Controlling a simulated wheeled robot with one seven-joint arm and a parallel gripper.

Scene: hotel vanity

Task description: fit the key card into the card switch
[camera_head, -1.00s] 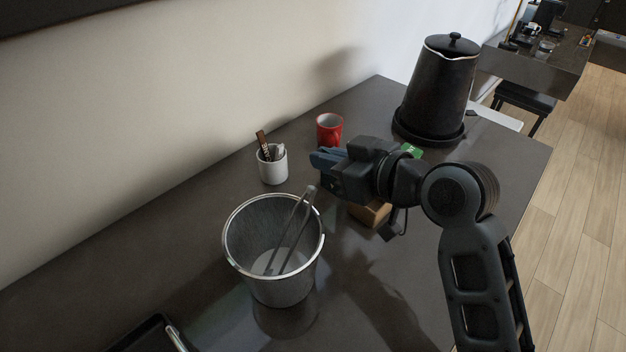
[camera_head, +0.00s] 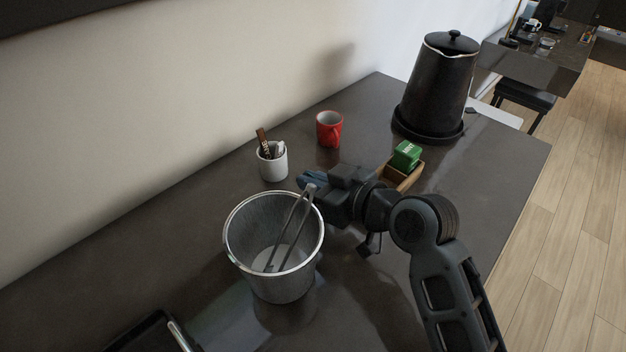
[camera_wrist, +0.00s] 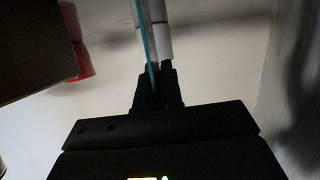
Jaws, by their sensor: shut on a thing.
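My gripper (camera_head: 312,182) is over the dark counter, just beyond and right of the metal bucket's far rim. In the wrist view its dark fingers (camera_wrist: 156,88) are shut on a thin teal strip, which looks like the key card (camera_wrist: 147,45) seen edge-on, pointing away from the fingers. In the head view I cannot make out the card, hidden or too small beside the fingers. I cannot identify the card switch in either view. A pale upright shape behind the card in the wrist view is too unclear to name.
A metal bucket (camera_head: 243,240) with tongs stands in front of my gripper. A white cup (camera_head: 273,163) with sachets and a red mug (camera_head: 329,128) stand behind. A wooden box (camera_head: 403,178) with a green packet (camera_head: 406,155) and a black kettle (camera_head: 437,85) stand right.

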